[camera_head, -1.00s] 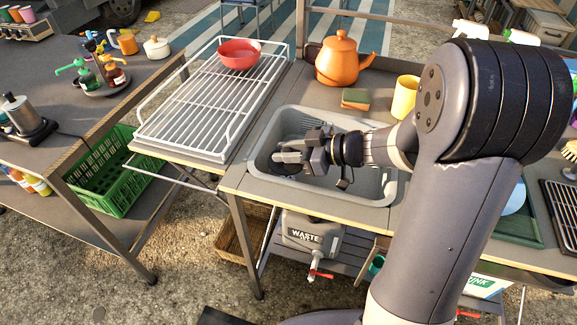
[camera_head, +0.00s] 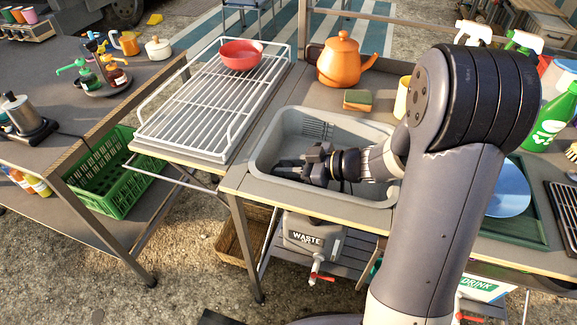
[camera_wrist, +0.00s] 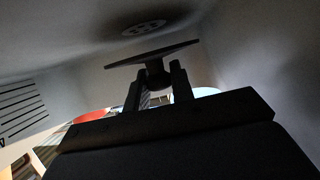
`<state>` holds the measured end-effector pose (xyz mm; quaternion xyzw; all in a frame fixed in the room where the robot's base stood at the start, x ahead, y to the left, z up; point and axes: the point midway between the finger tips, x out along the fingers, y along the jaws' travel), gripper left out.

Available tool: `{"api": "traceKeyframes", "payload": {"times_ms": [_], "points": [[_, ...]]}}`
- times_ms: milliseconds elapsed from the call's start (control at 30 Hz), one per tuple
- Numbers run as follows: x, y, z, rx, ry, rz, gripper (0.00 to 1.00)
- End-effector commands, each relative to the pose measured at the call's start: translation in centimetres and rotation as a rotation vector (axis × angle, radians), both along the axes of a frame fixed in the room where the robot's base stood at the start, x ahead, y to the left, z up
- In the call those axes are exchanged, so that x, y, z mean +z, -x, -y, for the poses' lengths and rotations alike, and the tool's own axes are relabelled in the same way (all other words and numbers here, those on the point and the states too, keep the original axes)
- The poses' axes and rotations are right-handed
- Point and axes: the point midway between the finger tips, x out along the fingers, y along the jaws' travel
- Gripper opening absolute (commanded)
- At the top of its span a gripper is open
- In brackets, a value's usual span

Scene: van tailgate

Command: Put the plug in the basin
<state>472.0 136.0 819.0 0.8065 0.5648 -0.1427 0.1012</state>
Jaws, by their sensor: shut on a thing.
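The grey basin (camera_head: 350,133) is set into the counter. My gripper (camera_head: 290,166) is down inside it, below the rim. In the wrist view my gripper (camera_wrist: 157,82) is shut on the plug (camera_wrist: 150,56), a dark flat disc with a short stem between the fingers. The disc faces the basin floor and looks slightly tilted. The round drain (camera_wrist: 143,28) with small holes shows just beyond the disc, and a gap appears between them. In the head view the plug is too dark to tell from the fingers, and the drain is hidden.
A white drying rack (camera_head: 195,100) with a red bowl (camera_head: 241,56) stands left of the basin. An orange kettle (camera_head: 340,65), a sponge (camera_head: 358,100) and a yellow mug (camera_head: 402,98), partly behind my arm, stand behind it. The basin walls are close around my gripper.

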Motion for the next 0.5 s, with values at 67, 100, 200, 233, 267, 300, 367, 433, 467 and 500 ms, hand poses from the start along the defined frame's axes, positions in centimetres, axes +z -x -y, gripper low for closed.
{"api": "traceKeyframes", "payload": {"times_ms": [67, 100, 200, 233, 267, 300, 367, 433, 467, 500], "points": [[-0.23, -0.01, 0.0, 0.001, 0.001, 0.002, 0.01], [-0.28, -0.01, 0.0, 0.001, 0.001, 0.002, 0.01], [-0.42, 0.0, -0.01, 0.001, 0.001, 0.002, 0.01], [-0.46, 0.0, 0.0, 0.001, 0.001, 0.002, 0.01], [-0.51, 0.0, 0.0, 0.001, 0.001, 0.002, 0.01], [-0.58, 0.01, 0.0, 0.0, 0.0, 0.001, 0.01], [-0.7, 0.02, 0.0, 0.0, 0.0, 0.0, 0.01], [-0.86, 0.04, -0.01, 0.001, 0.001, -0.002, 0.01], [-0.92, 0.05, -0.01, 0.001, 0.001, -0.002, 0.01], [-1.03, 0.07, -0.01, 0.001, 0.001, -0.002, 0.01]]}}
